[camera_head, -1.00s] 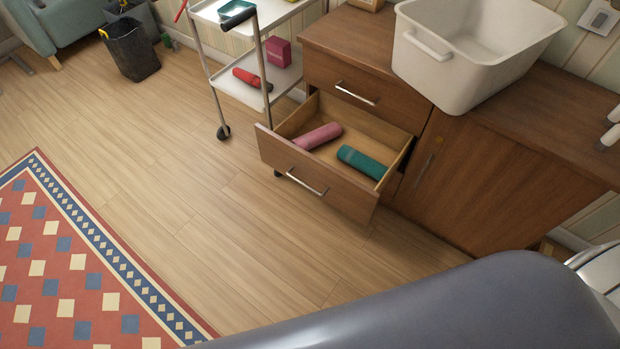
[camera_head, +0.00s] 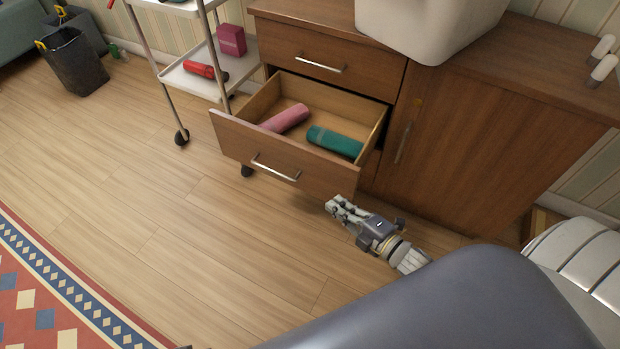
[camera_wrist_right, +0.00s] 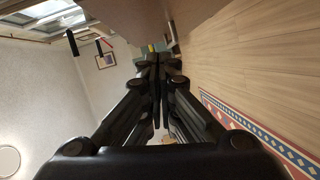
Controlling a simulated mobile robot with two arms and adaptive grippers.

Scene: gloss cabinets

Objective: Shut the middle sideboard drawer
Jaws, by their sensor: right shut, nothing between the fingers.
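The middle sideboard drawer (camera_head: 232,140) is pulled well out of the wooden sideboard (camera_head: 470,130) in the head view. Its front has a metal bar handle (camera_head: 275,168). A pink roll (camera_head: 285,118) and a teal roll (camera_head: 335,141) lie inside it. My right gripper (camera_head: 334,205) is shut and empty, just in front of and below the right end of the drawer front; whether it touches cannot be told. In the right wrist view its fingers (camera_wrist_right: 160,75) are together. My left gripper is not in view.
The upper drawer (camera_head: 335,52) and the cabinet door (camera_head: 455,140) are shut. A white tub (camera_head: 430,25) stands on top. A white trolley (camera_head: 190,82) stands left of the open drawer. A black bin (camera_head: 72,62) is farther left. The wooden floor in front is clear.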

